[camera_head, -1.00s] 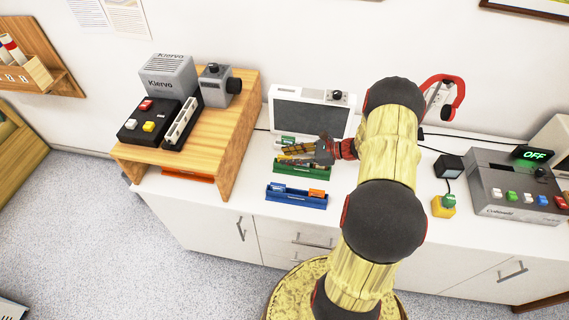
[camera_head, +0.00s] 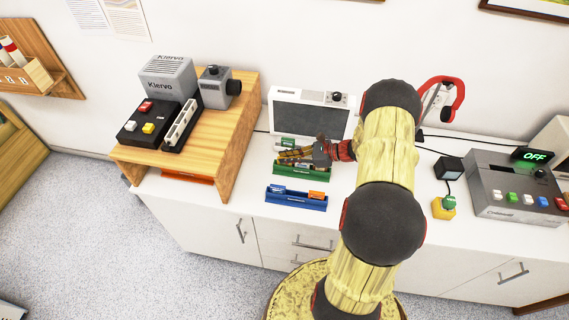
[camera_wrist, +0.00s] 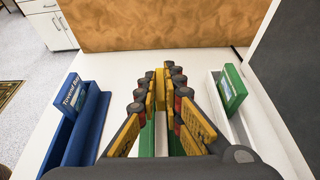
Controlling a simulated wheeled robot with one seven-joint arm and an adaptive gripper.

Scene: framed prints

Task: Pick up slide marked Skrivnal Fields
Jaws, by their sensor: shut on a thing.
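My gripper (camera_head: 284,156) is low over the green tray (camera_head: 312,175) in the head view. In the wrist view its fingers (camera_wrist: 161,78) are closed together above the green tray (camera_wrist: 147,142), shut on a thin slide that they almost wholly hide. I cannot read its label. To the left in the wrist view, a blue slide (camera_wrist: 72,92) with white lettering stands in the blue tray (camera_wrist: 57,135). To the right, a green slide (camera_wrist: 234,88) stands in a white tray (camera_wrist: 222,120). No label reading Skrivnal Fields is legible.
A white device with a dark screen (camera_head: 311,118) stands behind the trays. A wooden stand (camera_head: 237,135) with grey and black devices is at the left. An orange slide (camera_head: 317,194) sits in the blue tray. A grey button console (camera_head: 507,187) is at the right.

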